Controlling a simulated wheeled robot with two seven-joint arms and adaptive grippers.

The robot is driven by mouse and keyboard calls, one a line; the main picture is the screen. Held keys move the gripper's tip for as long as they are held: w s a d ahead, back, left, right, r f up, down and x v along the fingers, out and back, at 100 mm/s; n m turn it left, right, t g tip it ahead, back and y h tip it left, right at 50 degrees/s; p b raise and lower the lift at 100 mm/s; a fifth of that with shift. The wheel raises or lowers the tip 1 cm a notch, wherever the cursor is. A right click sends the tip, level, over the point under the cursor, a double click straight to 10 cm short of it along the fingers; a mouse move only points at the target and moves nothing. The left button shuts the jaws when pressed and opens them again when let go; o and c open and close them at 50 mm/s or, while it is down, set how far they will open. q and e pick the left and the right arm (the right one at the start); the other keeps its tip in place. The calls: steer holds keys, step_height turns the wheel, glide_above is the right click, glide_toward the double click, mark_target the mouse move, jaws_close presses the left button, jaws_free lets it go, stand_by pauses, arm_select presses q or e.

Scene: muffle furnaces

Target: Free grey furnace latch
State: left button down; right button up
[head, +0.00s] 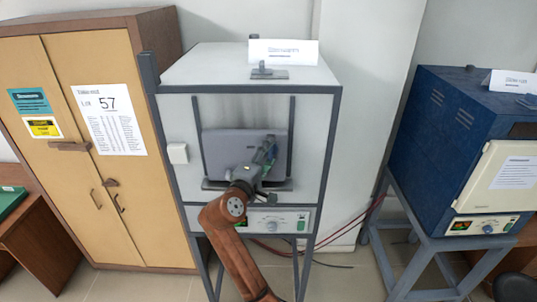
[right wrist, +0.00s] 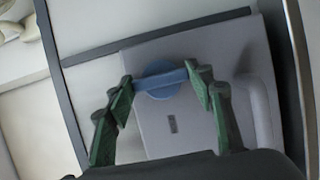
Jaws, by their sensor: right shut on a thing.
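The grey furnace (head: 175,120) stands on a frame in the middle of the head view, with its grey door (head: 219,148) closed flat against the front. In the right wrist view, a blue round latch with a crossbar (right wrist: 160,80) sits on the grey door (right wrist: 170,130). My right gripper (head: 268,152) is at the door. Its green fingers (right wrist: 160,87) are on both ends of the latch's crossbar and shut on it. In the head view the latch is hidden behind my gripper. My left gripper shows in neither view.
A control panel (head: 295,222) lies below the door. A blue furnace (head: 425,135) stands on a stand at the right. A wooden cabinet (head: 115,190) stands close at the left. A white sign (head: 284,50) is on top of the grey furnace. Open floor shows between the furnaces.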

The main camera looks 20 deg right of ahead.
stand_by(0.4)
steer(key=o, duration=1.2)
steer(key=shift+c, duration=0.2)
steer(key=shift+r, duration=0.2)
step_height(320, 180, up, 10)
steer(key=shift+f, duration=0.15)
steer(key=shift+a, duration=0.1)
steer(key=v, duration=0.9)
